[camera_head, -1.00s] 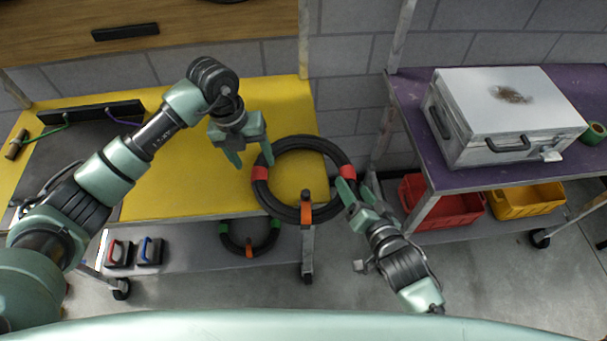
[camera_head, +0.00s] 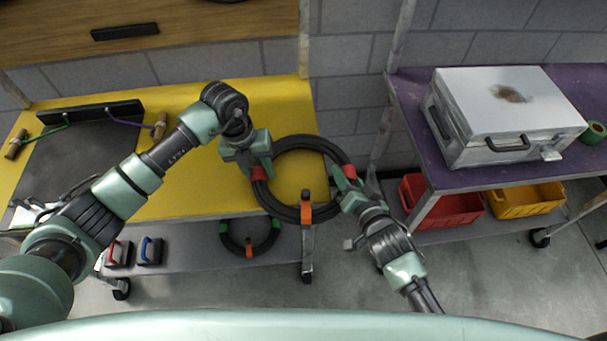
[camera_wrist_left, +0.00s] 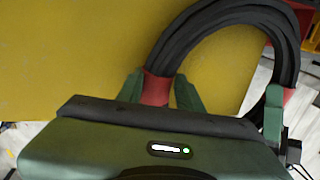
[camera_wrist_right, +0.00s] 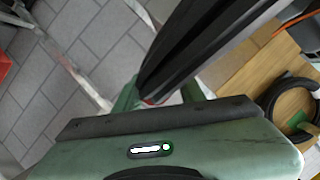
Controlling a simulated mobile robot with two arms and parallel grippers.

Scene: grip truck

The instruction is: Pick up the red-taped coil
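My left gripper (camera_head: 261,173) is at the left red band. In the left wrist view its open fingers (camera_wrist_left: 162,88) stand on either side of that band (camera_wrist_left: 157,88). My right gripper (camera_head: 343,178) is at the right red band (camera_head: 349,171). In the right wrist view its fingers (camera_wrist_right: 160,95) are open on either side of the coil (camera_wrist_right: 195,45), and the band is mostly hidden.
A smaller green-taped coil (camera_head: 227,243) lies on the grey lower shelf of the yellow table (camera_head: 190,200). A silver case (camera_head: 500,100) stands on the purple table (camera_head: 420,130) at the right, above red (camera_head: 445,208) and yellow (camera_head: 525,202) bins. Clear floor lies below.

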